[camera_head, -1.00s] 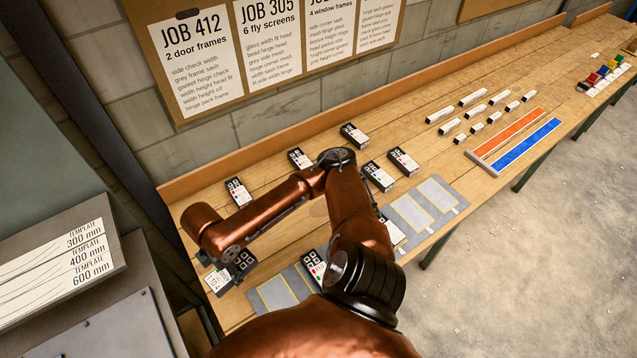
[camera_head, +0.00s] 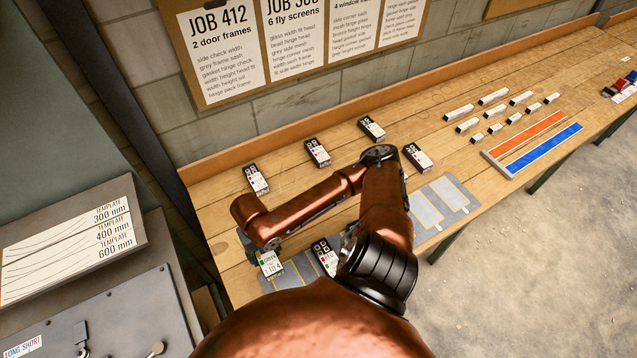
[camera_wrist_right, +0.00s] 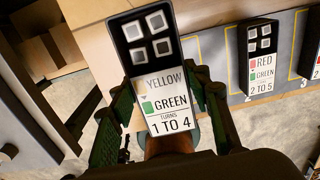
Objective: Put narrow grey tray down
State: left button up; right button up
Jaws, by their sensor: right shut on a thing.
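My right gripper (camera_wrist_right: 165,90) is shut on a narrow black box with a white label (camera_wrist_right: 158,80), one finger on each side. The label reads YELLOW, GREEN, TURNS 1 TO 4, with several silver squares above it. In the head view this held box (camera_head: 271,263) is at the near left part of the bench, beside a grey mat (camera_head: 290,277) with yellow outlines. I cannot tell whether it touches the bench. A similar RED, GREEN box (camera_wrist_right: 262,60) stands on the mat to its right. I cannot pick out a plain narrow grey tray. My left gripper is not in view.
Several similar boxes (camera_head: 317,152) stand along the back of the bench (camera_head: 225,205). A second grey mat (camera_head: 441,204) lies to the right. Further right are small white blocks (camera_head: 493,97) and orange and blue strips (camera_head: 545,150). My right arm hides part of the bench.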

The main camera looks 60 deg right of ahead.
jog(key=w+d+f, duration=0.4)
jog(key=w, duration=0.1)
jog(key=w+d+f+p, duration=0.1)
jog(key=w+d+f, duration=0.3)
jog(key=f, duration=0.1)
jog(key=shift+w+d, duration=0.35)
jog(key=shift+d, duration=0.05)
jog(key=shift+w+d+f, duration=0.15)
jog(key=shift+f, duration=0.2)
jog(key=shift+w+d+f, duration=0.15)
jog(key=shift+f, duration=1.5)
jog(key=o, duration=1.3)
jog(key=shift+f, duration=0.1)
notch_tip(320, 180, up, 12)
jog(key=shift+r, duration=0.15)
